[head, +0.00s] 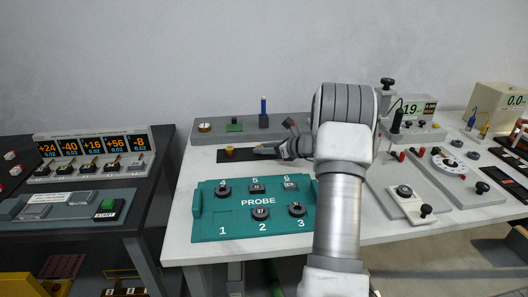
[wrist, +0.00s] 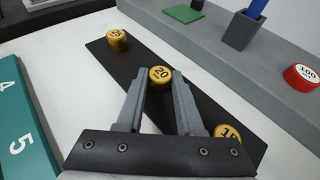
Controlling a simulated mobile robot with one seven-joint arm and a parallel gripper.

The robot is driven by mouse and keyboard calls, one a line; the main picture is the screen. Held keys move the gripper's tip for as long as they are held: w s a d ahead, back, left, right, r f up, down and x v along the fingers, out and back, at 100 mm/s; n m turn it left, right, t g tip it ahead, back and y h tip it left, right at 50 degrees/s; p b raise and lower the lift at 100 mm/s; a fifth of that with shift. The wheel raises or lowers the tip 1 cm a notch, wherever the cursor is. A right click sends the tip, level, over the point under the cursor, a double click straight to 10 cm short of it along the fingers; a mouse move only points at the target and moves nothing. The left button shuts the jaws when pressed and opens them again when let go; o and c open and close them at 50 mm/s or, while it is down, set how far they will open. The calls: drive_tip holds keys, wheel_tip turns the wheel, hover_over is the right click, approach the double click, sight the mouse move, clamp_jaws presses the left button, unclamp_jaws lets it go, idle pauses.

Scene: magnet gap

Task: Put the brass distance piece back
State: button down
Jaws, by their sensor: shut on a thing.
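My gripper (wrist: 161,80) is shut on a brass distance piece (wrist: 160,74), a short round piece marked 20, held between the fingertips. It is over the black strip (wrist: 100,52); I cannot tell whether it touches the strip. A second brass piece (wrist: 117,40) stands near the strip's far left end. In the head view my gripper (head: 258,150) is low over the black strip (head: 243,154), right of a brass piece (head: 229,151); the held piece is not clear there.
Behind the strip is a grey ledge (wrist: 222,45) with a green pad (wrist: 183,13), a grey holder (wrist: 240,32) with a blue rod, and a red-sided piece (wrist: 302,76) marked 100. The teal PROBE board (head: 240,225) lies in front. My arm hides the table's middle.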

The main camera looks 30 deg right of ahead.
drive_tip(key=shift+f, duration=0.15)
drive_tip(key=c, duration=0.5)
unclamp_jaws()
drive_tip(key=shift+c, duration=0.2)
drive_tip(key=shift+s+d+r, duration=0.1)
drive_tip(key=shift+s+r, duration=0.15)
drive_tip(key=shift+r, duration=0.15)
drive_tip(key=p+v, duration=0.2)
drive_tip(key=v, duration=0.9)
drive_tip(key=shift+s+p, duration=0.3)
drive_tip(key=shift+p, duration=0.05)
